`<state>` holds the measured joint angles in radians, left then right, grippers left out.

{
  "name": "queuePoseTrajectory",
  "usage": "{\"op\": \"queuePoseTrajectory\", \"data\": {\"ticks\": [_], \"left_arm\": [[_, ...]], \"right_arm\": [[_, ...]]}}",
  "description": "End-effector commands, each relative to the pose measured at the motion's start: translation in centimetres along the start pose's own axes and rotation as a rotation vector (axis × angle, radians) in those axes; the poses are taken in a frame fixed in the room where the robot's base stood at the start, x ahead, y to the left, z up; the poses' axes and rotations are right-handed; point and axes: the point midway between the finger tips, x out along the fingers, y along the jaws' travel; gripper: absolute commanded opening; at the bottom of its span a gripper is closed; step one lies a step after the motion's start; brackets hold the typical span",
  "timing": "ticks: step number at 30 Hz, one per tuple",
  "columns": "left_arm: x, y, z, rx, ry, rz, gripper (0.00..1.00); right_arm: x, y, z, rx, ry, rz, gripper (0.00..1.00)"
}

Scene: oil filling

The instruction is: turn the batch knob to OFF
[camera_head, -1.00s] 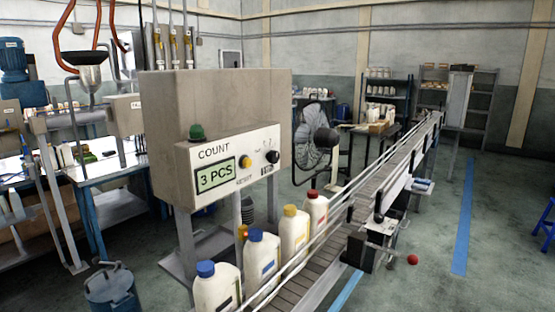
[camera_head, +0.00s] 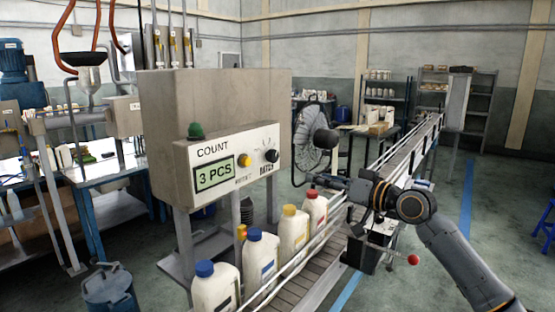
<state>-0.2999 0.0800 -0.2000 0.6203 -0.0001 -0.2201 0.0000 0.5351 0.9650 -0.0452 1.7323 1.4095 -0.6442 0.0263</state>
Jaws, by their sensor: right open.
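The batch knob (camera_head: 271,156) is a small black dial at the right end of the white control panel on a large beige box. Its position marks are too small to read. A green display (camera_head: 214,174) on the panel reads "3 PCS" under the word COUNT. A yellow button (camera_head: 244,160) sits between display and knob. My right gripper (camera_head: 318,178) reaches in from the right, just right of the box and lower than the knob, apart from it. It is open and holds nothing that I can see. My left gripper is not in view.
Several white bottles with blue, yellow and red caps, such as the red-capped bottle (camera_head: 314,212), stand on the conveyor (camera_head: 320,274) below my right gripper. A green dome (camera_head: 195,130) tops the panel. A black fan (camera_head: 316,142) stands behind my gripper.

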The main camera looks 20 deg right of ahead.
Motion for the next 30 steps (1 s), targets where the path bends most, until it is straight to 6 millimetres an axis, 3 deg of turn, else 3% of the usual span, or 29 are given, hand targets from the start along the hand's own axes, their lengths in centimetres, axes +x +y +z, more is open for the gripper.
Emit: {"op": "queuePoseTrajectory", "data": {"ticks": [3,8,21,30], "left_arm": [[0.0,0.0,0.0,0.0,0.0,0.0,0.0],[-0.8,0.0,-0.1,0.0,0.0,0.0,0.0],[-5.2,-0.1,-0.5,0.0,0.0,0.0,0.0],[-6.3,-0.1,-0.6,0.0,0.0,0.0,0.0]], "right_arm": [[-0.8,-2.5,-2.2,-0.019,0.013,-0.049,0.55],[0.1,-3.0,-2.9,-0.017,0.017,-0.06,0.55],[9.0,-3.6,-3.2,-0.014,0.017,-0.058,0.55],[12.5,-3.6,-2.8,-0.018,0.016,-0.056,0.55]]}}
